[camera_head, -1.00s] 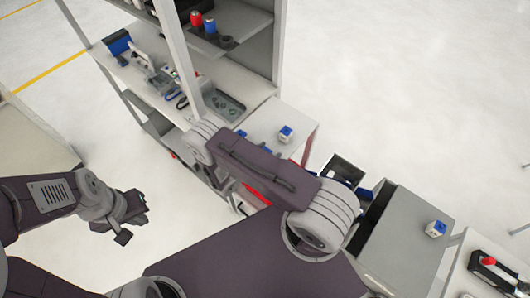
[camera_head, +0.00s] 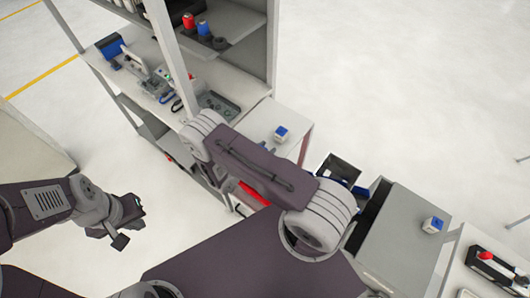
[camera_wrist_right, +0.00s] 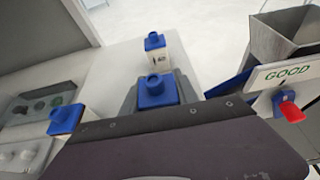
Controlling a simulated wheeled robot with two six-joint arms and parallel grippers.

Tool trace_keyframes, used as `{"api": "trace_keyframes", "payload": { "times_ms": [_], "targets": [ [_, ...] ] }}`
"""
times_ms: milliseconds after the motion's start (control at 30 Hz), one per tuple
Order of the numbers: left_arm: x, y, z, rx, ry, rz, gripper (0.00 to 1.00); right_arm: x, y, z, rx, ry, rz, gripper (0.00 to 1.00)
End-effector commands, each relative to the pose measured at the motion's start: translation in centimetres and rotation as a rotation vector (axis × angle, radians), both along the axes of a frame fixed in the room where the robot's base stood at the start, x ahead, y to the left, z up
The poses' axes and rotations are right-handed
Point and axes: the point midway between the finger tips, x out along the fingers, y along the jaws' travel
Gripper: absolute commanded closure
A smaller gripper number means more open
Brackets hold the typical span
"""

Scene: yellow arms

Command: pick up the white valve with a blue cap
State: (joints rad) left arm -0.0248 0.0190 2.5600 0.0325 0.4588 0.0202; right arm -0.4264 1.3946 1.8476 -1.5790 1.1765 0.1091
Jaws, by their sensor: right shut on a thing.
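In the right wrist view my right gripper (camera_wrist_right: 157,100) is shut on a white valve with a blue cap (camera_wrist_right: 155,86); only the blue cap shows clearly. Its white body is mostly hidden by the gripper. Another white valve with a blue cap (camera_wrist_right: 156,50) stands upright just beyond, on the white tabletop; it also shows in the head view (camera_head: 281,134). A third blue-capped piece (camera_wrist_right: 67,119) is left of the gripper, partly hidden. In the head view my right arm hides its gripper. My left gripper (camera_head: 130,223) is open and empty over the floor.
A similar blue-capped valve (camera_head: 433,225) stands on a grey box at right. A grey hopper (camera_wrist_right: 285,40) with a "GOOD" sign (camera_wrist_right: 287,72) and red knob is right of the gripper. A grey parts tray (camera_wrist_right: 40,105) lies left. A shelf post (camera_head: 168,55) rises nearby.

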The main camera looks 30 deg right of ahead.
Motion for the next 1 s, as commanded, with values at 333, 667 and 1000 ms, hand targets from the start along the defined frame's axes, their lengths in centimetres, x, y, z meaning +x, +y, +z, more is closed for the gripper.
{"api": "trace_keyframes", "payload": {
  "times_ms": [333,667,1000],
  "targets": [
    [0.0,0.0,-2.2,0.0,0.0,0.0,1.0,-4.0,-3.8,5.3,-0.001,0.002,-0.003,1.0],
    [0.0,0.0,-3.0,0.0,0.0,0.0,1.0,-8.1,-7.7,9.0,-0.001,0.0,-0.002,1.0],
    [0.0,0.0,-3.0,0.0,0.0,0.0,1.0,-8.4,-8.1,9.3,0.0,-0.001,0.0,1.0]
  ]
}}
